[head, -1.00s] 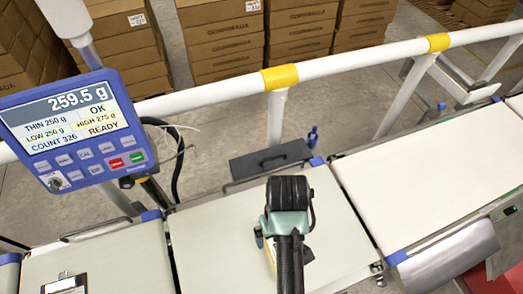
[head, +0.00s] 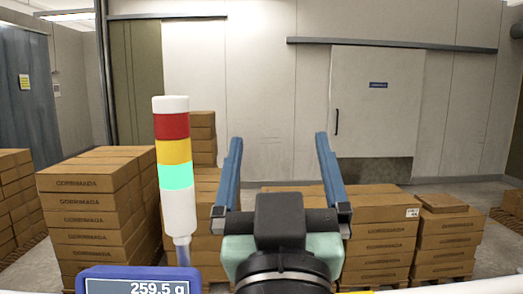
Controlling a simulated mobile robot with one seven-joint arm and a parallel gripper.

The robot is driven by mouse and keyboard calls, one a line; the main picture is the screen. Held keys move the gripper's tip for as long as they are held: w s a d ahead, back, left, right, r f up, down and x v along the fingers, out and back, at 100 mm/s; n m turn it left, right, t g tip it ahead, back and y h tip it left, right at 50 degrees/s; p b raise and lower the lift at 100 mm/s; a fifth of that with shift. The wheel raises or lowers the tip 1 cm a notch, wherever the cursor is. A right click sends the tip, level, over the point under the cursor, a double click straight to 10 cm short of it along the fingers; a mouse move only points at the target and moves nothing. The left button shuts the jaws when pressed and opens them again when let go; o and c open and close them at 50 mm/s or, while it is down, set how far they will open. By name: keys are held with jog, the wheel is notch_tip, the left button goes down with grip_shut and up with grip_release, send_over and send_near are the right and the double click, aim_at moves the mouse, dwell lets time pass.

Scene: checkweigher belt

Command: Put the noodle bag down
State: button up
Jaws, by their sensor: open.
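My gripper (head: 280,140) is raised in the middle of the head view. Its two blue fingers stand wide apart, and nothing is between them. The noodle bag is not in view now, and neither is the belt. The top of the blue weigher display (head: 138,275) shows at the bottom left and reads 259.5 g.
A stack light (head: 174,178) stands left of my gripper with its green section lit. Stacks of brown cartons (head: 88,205) stand on the left, behind my gripper and on the right (head: 378,232). A pale wall with a sliding door (head: 376,115) is behind them.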

jog(key=s+a+r+t, duration=0.1)
jog(key=s+r+t, duration=0.3)
jog(key=s+r, duration=0.3)
jog(key=shift+s+a+r, duration=0.4)
jog(key=shift+r, duration=0.35)
jog(key=shift+y, duration=0.4)
notch_tip(320, 180, down, 4)
jog(key=b, duration=0.4)
jog(key=shift+w, duration=0.1)
jog(key=shift+a, duration=0.1)
dwell(1.8)
